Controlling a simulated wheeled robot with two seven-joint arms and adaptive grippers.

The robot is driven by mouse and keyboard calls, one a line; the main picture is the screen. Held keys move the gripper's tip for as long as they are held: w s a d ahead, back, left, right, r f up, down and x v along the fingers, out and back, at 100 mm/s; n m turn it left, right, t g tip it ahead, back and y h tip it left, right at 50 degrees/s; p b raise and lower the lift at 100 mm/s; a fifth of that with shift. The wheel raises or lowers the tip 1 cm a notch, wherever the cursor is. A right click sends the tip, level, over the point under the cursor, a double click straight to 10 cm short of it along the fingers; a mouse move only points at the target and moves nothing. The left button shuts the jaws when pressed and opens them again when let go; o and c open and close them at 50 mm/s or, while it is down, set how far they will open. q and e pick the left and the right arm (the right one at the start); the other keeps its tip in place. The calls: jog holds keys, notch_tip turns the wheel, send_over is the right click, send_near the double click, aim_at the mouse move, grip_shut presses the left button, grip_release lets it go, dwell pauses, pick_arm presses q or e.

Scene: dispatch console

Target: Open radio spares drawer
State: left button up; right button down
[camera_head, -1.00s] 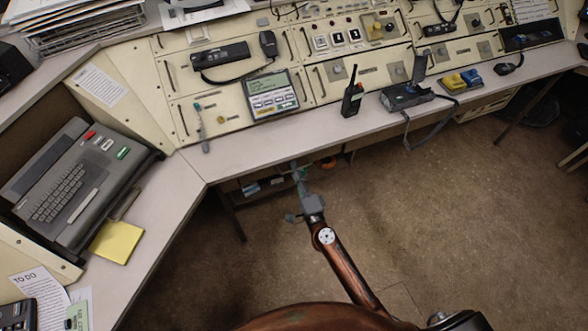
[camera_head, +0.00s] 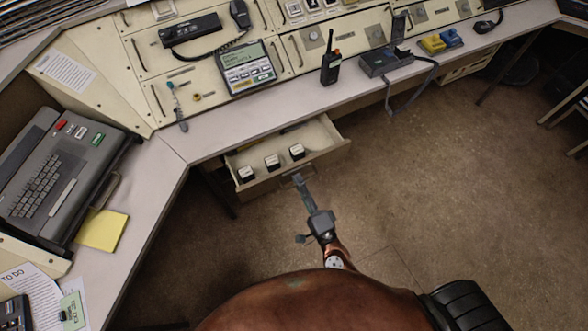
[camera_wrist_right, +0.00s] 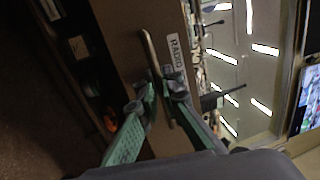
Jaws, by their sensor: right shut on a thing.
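The radio spares drawer (camera_head: 318,137) stands pulled out under the desk in the head view, its inside showing. Three small black-and-white items stand in it, one of them a white-topped block (camera_head: 272,161). My right gripper (camera_head: 298,181) is at the drawer front. In the right wrist view its two green-grey fingers (camera_wrist_right: 160,92) are closed around the bar handle (camera_wrist_right: 149,50), beside a label (camera_wrist_right: 177,52) reading RADIO on the brown drawer front (camera_wrist_right: 124,40). My left gripper is not in view.
The desk edge (camera_head: 230,142) runs above the drawer. A handheld radio (camera_head: 331,66), a display unit (camera_head: 247,68) and a dark device (camera_head: 383,61) with a hanging cable stand on the desk. A grey keyboard terminal (camera_head: 55,180) is at left. The floor (camera_head: 440,180) at right is clear.

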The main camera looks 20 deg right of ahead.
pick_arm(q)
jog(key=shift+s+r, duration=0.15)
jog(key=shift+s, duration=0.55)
pick_arm(e)
jog(key=shift+v, duration=0.8)
jog(key=shift+r, duration=0.1)
jog(key=c, duration=2.5)
grip_release()
jog(key=shift+o, duration=0.5)
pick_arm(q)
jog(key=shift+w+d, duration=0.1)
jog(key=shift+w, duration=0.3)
pick_arm(e)
jog(key=v, duration=1.2)
